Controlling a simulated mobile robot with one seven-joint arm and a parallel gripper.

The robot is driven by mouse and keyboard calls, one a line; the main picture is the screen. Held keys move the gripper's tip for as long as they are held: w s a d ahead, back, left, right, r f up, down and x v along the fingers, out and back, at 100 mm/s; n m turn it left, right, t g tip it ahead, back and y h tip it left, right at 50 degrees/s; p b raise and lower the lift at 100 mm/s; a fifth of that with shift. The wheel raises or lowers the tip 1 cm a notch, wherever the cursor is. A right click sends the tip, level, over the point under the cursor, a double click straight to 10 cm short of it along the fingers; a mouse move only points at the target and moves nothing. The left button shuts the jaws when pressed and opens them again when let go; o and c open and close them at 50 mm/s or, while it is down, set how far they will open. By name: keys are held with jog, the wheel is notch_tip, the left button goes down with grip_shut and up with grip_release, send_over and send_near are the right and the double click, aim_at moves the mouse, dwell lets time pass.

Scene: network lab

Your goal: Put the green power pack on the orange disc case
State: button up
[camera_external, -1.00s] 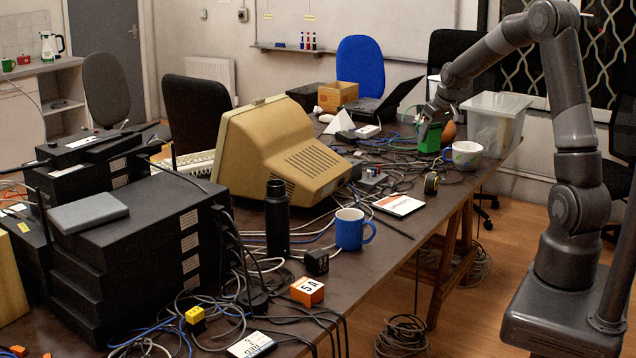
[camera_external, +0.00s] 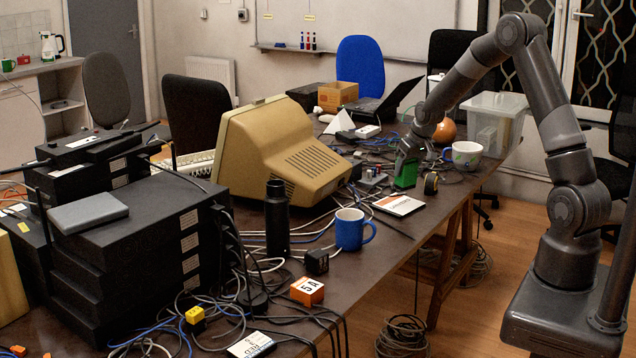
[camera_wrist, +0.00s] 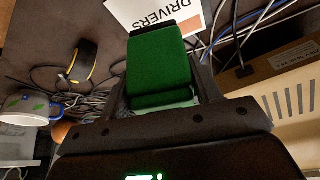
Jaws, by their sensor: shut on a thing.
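The green power pack (camera_external: 406,177) is held in my gripper (camera_external: 408,160), which is shut on it. In the wrist view the green pack (camera_wrist: 159,62) sits between the two dark fingers (camera_wrist: 160,92). The orange disc case (camera_external: 399,205) is a flat white case with an orange edge, lying on the table just in front of the pack. In the wrist view the case (camera_wrist: 128,14), marked DRIVERS, shows beyond the pack, which covers part of it. The pack appears raised above the table; its exact height is hard to tell.
A black and yellow roll (camera_external: 431,183) stands right of the case. A white patterned mug (camera_external: 465,155), an orange-brown ball (camera_external: 445,131) and a clear bin (camera_external: 494,123) are behind it. A beige monitor (camera_external: 280,150) and a blue mug (camera_external: 353,230) are left. Cables lie around.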

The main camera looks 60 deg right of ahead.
aim_at(400, 182)
jog(key=shift+w+a+f, duration=0.6)
jog(key=shift+w+f, duration=0.1)
jog(key=shift+w, duration=0.2)
jog(key=shift+f, duration=1.9)
jog(key=shift+f, duration=0.15)
jog(key=o, duration=1.3)
jog(key=shift+c, duration=0.2)
